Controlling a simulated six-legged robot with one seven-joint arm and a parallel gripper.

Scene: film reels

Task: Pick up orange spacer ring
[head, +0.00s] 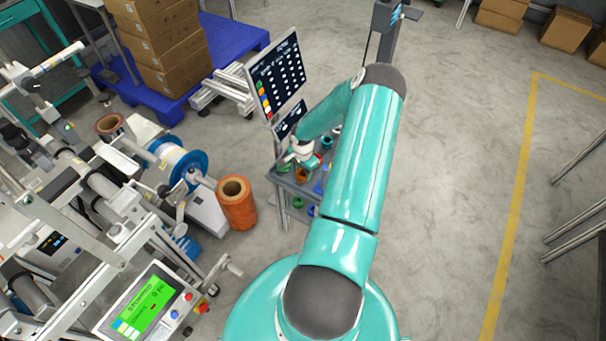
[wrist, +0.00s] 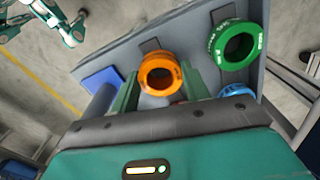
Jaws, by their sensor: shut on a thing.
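The orange spacer ring (wrist: 160,73) sits between the two green fingers of my gripper (wrist: 160,88) in the wrist view. The fingers are shut on it from both sides, and its round hole faces the camera. In the head view the ring (head: 302,175) is a small orange spot at the small grey rack, just below my gripper (head: 303,158). Whether the ring still touches the rack panel cannot be told.
A green ring (wrist: 238,46) is on the grey panel (wrist: 200,35) right of the orange one. A blue ring (wrist: 236,91) is partly hidden below it. A blue block (wrist: 101,80) is at the left. A large orange roll (head: 237,204) stands left of the rack.

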